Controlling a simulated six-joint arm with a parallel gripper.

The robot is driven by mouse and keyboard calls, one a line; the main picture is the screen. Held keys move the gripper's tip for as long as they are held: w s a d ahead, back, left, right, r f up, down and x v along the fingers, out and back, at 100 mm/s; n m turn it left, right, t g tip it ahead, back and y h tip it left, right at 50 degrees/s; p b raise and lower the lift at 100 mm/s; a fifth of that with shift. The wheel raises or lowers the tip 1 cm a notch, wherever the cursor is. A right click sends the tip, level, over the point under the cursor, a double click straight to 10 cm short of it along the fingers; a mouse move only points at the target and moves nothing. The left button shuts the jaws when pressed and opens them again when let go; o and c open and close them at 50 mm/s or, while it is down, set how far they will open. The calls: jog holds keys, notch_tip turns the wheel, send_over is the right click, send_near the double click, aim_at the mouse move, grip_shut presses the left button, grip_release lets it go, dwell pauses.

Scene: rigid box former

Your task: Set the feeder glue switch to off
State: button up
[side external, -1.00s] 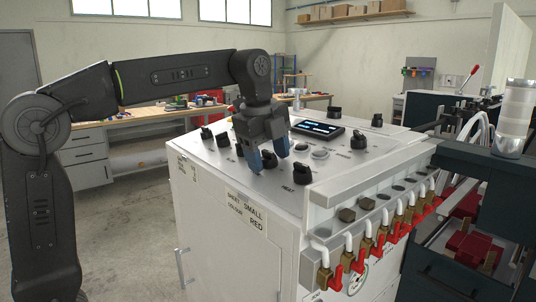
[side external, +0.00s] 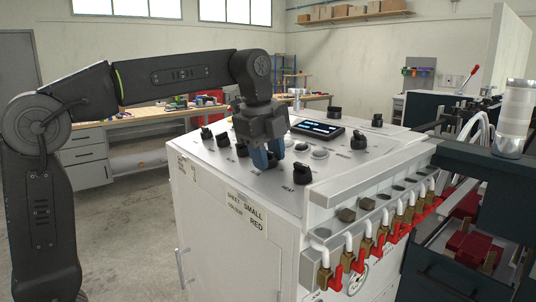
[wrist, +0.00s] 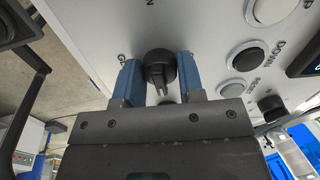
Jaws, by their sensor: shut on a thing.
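My gripper (side external: 268,160) points down at the control panel on top of the white cabinet. In the wrist view its two blue fingers (wrist: 160,76) stand on either side of a black rotary knob (wrist: 160,66) and are shut on it. A label beside this knob is partly hidden by the left finger; only a letter like G shows. In the side view the fingers hide most of the knob, and I cannot read its setting there.
Other black knobs stand close by, one marked HEAT (side external: 302,174) to the right and one to the left (side external: 223,140). A small display (side external: 318,130) and pale round buttons (wrist: 246,58) are near. Brass valves with red handles (side external: 370,246) line the cabinet's right edge.

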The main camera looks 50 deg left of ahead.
jog(key=n, duration=0.4)
jog(key=shift+n, duration=0.4)
jog(key=n, duration=0.9)
jog(key=shift+n, duration=1.8)
jog(key=o, duration=0.9)
jog(key=v, duration=1.3)
jog(key=shift+s+r, duration=0.1)
jog(key=shift+r, duration=0.3)
